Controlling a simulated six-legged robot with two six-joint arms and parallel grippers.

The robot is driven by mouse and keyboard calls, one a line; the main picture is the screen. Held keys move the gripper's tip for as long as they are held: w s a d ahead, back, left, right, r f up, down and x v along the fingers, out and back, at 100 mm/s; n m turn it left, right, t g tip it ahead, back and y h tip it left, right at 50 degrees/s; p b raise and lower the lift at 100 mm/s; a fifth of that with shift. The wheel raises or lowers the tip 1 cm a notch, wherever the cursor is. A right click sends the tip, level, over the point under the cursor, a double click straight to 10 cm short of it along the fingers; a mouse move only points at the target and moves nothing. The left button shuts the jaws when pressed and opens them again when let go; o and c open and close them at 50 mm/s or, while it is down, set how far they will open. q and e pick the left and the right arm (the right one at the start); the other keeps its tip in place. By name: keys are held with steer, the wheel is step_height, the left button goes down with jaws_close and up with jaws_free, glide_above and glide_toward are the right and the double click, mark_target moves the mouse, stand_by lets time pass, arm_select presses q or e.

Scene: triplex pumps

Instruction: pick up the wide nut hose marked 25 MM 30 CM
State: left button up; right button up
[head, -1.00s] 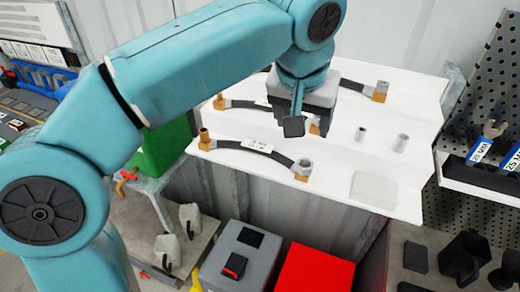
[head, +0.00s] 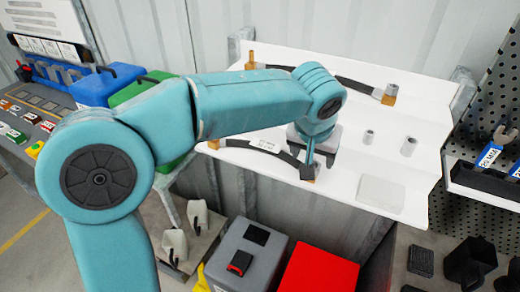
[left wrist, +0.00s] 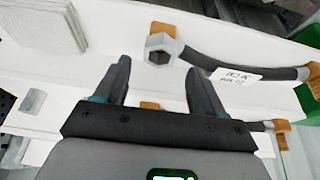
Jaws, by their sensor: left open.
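My left gripper (head: 308,172) is over the white stepped shelf (head: 345,205), at the right end of the front hose (head: 270,146). In the left wrist view my left gripper (left wrist: 160,75) is open and empty. The front hose is dark, with brass ends and a white label (left wrist: 236,76) too small to read. Its grey hex nut (left wrist: 160,48) lies just beyond the gap between the fingertips. In the head view the gripper covers that nut. A second hose (left wrist: 255,126) lies partly behind the gripper in the wrist view. A back hose (head: 350,84) lies on the top step. My right gripper is not in view.
Two small grey cylinders (head: 368,137) (head: 408,147) stand right of the gripper. A pale square pad (head: 380,194) lies at the front right. A red box (head: 318,268) and a grey box (head: 245,258) stand below. A perforated panel (head: 490,95) stands at the right.

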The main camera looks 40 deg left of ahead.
arm_select(q)
steer(key=x, duration=0.2)
steer(key=shift+w+d+f, duration=0.2)
steer(key=shift+w, duration=0.05)
steer(key=shift+a, duration=0.15)
steer(key=shift+s, duration=0.1)
steer(key=c, duration=0.5)
jaws_close()
steer(key=shift+r, duration=0.1)
